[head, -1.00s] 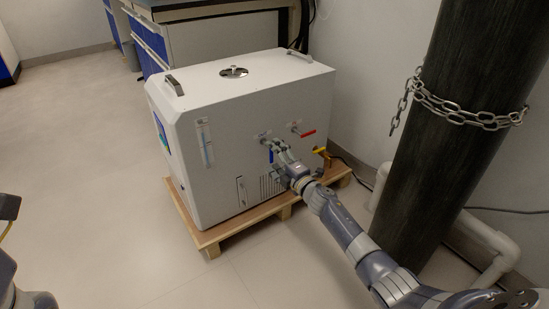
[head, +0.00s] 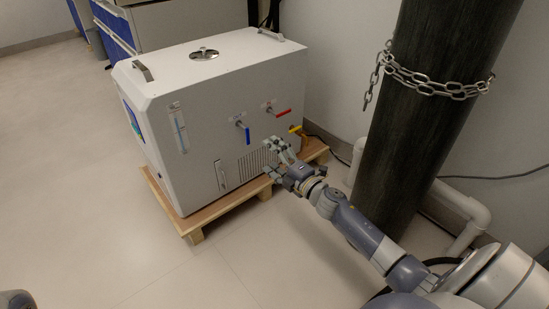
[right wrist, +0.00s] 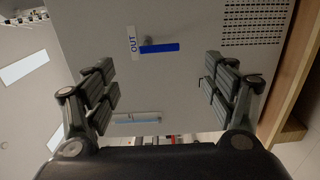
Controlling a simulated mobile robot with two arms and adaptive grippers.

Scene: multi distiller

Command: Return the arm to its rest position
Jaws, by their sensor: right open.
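My right gripper (head: 279,157) is open and empty, in front of the lower right of the white machine's (head: 195,100) front panel. A blue valve handle (head: 247,133) points down on that panel, above and left of the gripper. A red handle (head: 282,112) sits higher to its right, roughly level. In the right wrist view the open fingers of the gripper (right wrist: 158,75) stand wide apart, with the blue handle (right wrist: 160,48) beyond them beside an "OUT" label. They appear clear of it. Only a small dark piece, perhaps of my left arm, shows at the lower left; the left gripper is out of view.
The machine stands on a wooden pallet (head: 208,213). A dark cylinder (head: 430,110) with a chain (head: 435,86) stands to the right, close to my right arm. White pipes (head: 462,208) run behind it. The floor (head: 75,200) at left is clear.

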